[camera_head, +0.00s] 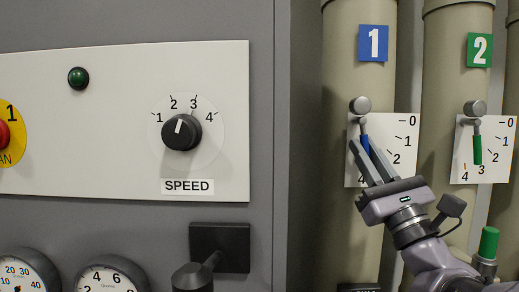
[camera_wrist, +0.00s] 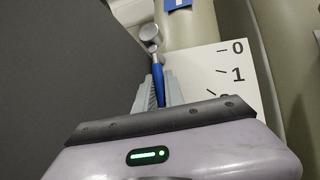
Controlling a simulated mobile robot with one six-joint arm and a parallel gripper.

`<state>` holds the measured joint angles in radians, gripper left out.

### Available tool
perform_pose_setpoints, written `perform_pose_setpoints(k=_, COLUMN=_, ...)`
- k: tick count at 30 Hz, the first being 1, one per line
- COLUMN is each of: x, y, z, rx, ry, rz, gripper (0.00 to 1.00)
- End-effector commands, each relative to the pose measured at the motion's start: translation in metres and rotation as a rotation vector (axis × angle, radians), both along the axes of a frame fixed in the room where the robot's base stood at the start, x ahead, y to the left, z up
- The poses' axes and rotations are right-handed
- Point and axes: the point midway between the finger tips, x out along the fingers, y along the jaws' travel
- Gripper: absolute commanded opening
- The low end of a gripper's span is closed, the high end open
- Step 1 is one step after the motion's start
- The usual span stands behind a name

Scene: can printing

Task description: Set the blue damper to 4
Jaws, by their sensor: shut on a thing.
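The blue damper is a lever with a blue handle (camera_head: 365,144) on the pipe under the blue "1" sign (camera_head: 373,43). It hangs from a round grey pivot (camera_head: 360,104) in front of a white scale plate (camera_head: 408,165). The handle points down and slightly right, toward the lower part of the scale; 0, 1, 2 and part of the 4 show, and the 3 is hidden behind my gripper. My gripper (camera_head: 366,147) comes from below right and is shut on the blue handle, one finger on each side. The wrist view also shows the handle (camera_wrist: 157,82) between the fingers.
A second pipe with a green "2" sign (camera_head: 480,50) and a green lever (camera_head: 477,150) stands to the right. A grey cabinet with a speed knob (camera_head: 182,132) and gauges (camera_head: 112,278) fills the left. Its edge lies close left of the blue damper's pipe.

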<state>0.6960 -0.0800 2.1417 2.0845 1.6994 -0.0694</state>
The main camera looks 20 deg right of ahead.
Motion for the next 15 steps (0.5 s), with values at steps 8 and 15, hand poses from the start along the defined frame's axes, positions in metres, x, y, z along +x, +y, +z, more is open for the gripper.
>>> perform_pose_setpoints(k=8, x=-0.0006, y=0.0002, z=0.0016, rx=0.003, ry=-0.004, rz=0.002, gripper=0.0)
perform_pose_setpoints(k=15, x=-0.0004, y=0.0002, z=0.0011, rx=0.001, ry=-0.003, rz=0.002, gripper=0.35)
